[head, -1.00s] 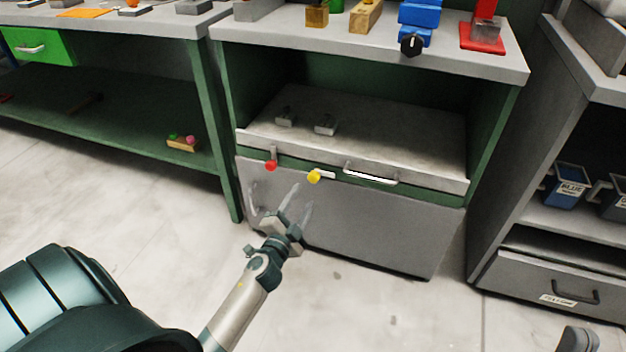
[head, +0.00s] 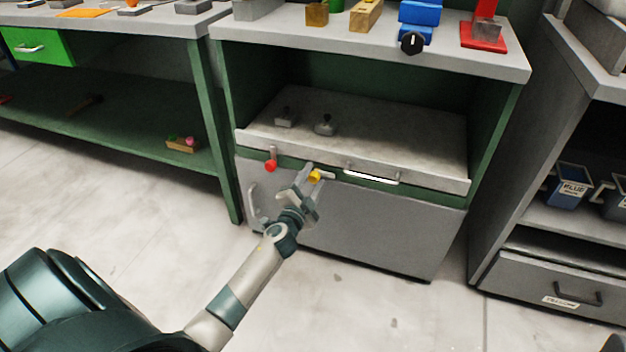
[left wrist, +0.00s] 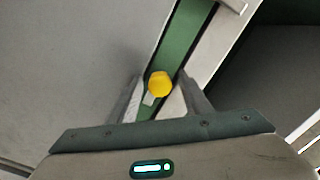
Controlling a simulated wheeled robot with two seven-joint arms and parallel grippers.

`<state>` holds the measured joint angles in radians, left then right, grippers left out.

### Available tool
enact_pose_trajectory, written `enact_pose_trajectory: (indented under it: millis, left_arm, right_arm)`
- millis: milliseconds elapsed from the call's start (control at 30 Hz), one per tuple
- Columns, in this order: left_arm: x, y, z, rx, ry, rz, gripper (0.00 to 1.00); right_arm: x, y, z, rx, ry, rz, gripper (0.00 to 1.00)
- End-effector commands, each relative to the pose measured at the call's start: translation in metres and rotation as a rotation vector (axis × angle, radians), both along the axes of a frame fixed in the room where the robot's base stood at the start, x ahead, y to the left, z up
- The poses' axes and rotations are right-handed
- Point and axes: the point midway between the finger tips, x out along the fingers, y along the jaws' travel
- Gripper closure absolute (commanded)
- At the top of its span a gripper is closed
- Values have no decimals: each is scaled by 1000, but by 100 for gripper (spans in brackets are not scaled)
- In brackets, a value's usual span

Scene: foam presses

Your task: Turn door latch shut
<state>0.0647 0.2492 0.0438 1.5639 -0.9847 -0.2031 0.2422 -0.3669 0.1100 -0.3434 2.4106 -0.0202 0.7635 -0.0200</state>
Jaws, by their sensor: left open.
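A yellow-knobbed latch (head: 315,175) with a pale, roughly level bar sits at the top edge of the grey door panel (head: 385,235). My left gripper (head: 308,178) is open at this latch, its fingers reaching up to the knob. In the left wrist view the yellow knob (left wrist: 160,84) lies between the two fingertips, with a gap visible on each side. A red-knobbed lever (head: 271,166) hangs down on the left, apart from the gripper. The door panel looks closed. My right gripper is not in view.
A silver bar handle (head: 371,178) is to the right of the latch, and a vertical door handle (head: 254,203) is at the left. The grey shelf (head: 395,135) above holds two small metal pieces. The floor in front is clear.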

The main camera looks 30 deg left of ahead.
Motion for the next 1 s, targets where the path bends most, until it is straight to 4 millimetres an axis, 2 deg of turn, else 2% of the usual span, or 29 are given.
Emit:
enact_pose_trajectory:
  millis: [33, 100, 200, 1000]
  left_arm:
    - [0, 0, 0, 0, 0, 0, 58]
    - [0, 0, 0, 0, 0, 0, 74]
    - [0, 0, 0, 0, 0, 0, 94]
    - [0, 0, 1, 44, 10, 1, 96]
  right_arm:
    - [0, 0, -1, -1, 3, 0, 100]
    - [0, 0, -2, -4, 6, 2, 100]
    - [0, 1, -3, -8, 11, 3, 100]
    - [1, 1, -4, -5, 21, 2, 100]
